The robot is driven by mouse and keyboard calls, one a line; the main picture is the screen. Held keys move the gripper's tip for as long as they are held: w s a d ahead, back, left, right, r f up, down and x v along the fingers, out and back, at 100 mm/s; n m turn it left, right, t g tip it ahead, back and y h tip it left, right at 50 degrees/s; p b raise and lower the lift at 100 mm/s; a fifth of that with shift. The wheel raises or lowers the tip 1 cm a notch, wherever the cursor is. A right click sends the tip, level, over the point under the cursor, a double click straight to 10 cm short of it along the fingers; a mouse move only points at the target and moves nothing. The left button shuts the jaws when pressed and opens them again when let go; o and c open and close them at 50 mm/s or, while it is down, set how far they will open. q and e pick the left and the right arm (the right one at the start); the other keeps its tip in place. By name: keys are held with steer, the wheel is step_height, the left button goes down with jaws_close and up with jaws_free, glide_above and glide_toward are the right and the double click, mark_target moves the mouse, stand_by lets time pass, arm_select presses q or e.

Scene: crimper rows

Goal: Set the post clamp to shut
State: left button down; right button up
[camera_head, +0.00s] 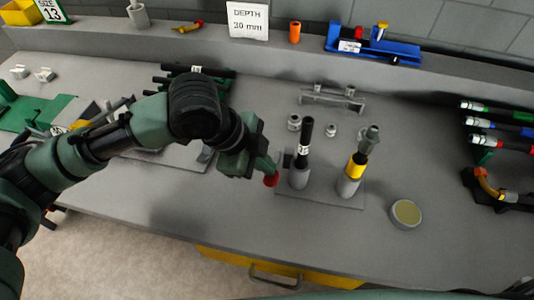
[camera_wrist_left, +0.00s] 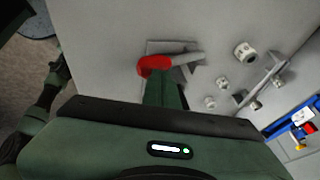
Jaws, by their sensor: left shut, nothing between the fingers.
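The post clamp stands on a grey base plate (camera_head: 325,200) near the bench's front edge. Its red-ended handle (camera_head: 271,181) is at the left of the plate. A black hose with a white label (camera_head: 304,140) stands upright in the left grey post (camera_head: 299,178). My left gripper (camera_head: 266,168) is shut and empty, its fingertips right at the red end, seemingly touching it. In the left wrist view the red end (camera_wrist_left: 153,66) lies just beyond the shut fingers (camera_wrist_left: 165,85), which hide part of it. My right gripper is not in view.
Loose metal fittings (camera_head: 294,123) and a grey rack (camera_head: 332,98) lie behind. A round tin (camera_head: 405,213) is to the right.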

arm_select(q)
steer(key=shift+s+a+f+t, duration=0.1)
steer(key=shift+s+f+t, duration=0.15)
steer(key=shift+f+t, duration=0.1)
steer(key=shift+s+f, duration=0.3)
steer(key=shift+f, duration=0.3)
steer(key=shift+a, duration=0.1)
steer(key=v, duration=0.7)
steer(key=shift+a+r+p, duration=0.2)
steer(key=shift+r+p, duration=0.1)
steer(key=shift+p, duration=0.05)
steer(key=shift+s, duration=0.1)
